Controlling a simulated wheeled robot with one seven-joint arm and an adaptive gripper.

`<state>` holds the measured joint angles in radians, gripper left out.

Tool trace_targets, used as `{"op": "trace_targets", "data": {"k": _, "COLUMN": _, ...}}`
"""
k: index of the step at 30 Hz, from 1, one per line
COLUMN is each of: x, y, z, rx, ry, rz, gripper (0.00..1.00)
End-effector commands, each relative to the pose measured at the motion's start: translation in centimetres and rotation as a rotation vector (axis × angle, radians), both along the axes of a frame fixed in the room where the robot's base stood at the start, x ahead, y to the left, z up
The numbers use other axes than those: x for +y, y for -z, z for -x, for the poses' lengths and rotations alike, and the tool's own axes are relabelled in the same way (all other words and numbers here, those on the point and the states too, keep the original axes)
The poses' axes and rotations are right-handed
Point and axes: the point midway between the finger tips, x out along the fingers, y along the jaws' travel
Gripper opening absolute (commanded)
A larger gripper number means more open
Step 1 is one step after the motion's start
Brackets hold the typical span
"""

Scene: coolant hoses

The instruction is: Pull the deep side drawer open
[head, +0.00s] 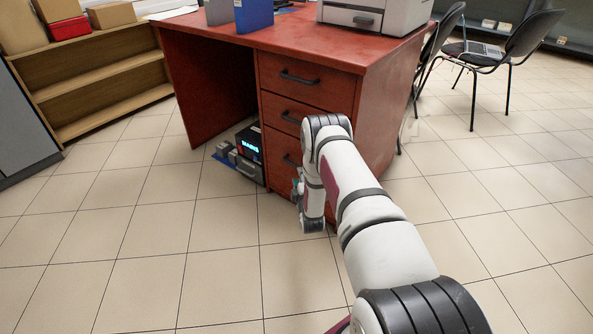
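The red wooden desk (205,65) has a side pedestal with three drawer fronts. The lowest and tallest front is the deep drawer (276,147), which looks flush with the fronts above. Its dark bar handle (289,160) shows just left of my arm. My gripper (297,187) is low in front of this drawer, a little below the handle in the picture. My arm hides most of the gripper and the right part of the drawer. I cannot tell whether its fingers are open or touch anything.
The upper drawer (305,88) and middle drawer (277,108) look shut. A black device with a lit display (249,147) stands on the floor left of the pedestal. A wooden shelf (105,82) is at the left, chairs (525,40) at the right. The tiled floor in front is clear.

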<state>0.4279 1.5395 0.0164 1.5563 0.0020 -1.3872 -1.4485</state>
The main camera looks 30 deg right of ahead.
Motion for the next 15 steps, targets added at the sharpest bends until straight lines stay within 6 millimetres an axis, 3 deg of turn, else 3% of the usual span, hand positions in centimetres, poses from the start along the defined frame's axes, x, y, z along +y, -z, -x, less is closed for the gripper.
{"op": "trace_targets", "data": {"k": 6, "x": -1.8, "y": 0.8, "z": -3.9, "rx": -0.004, "ry": 0.002, "rz": 0.000, "gripper": 0.33}}
{"op": "trace_targets", "data": {"k": 15, "x": -3.2, "y": 1.2, "z": -7.1, "rx": -0.001, "ry": 0.001, "rz": 0.000, "gripper": 0.33}}
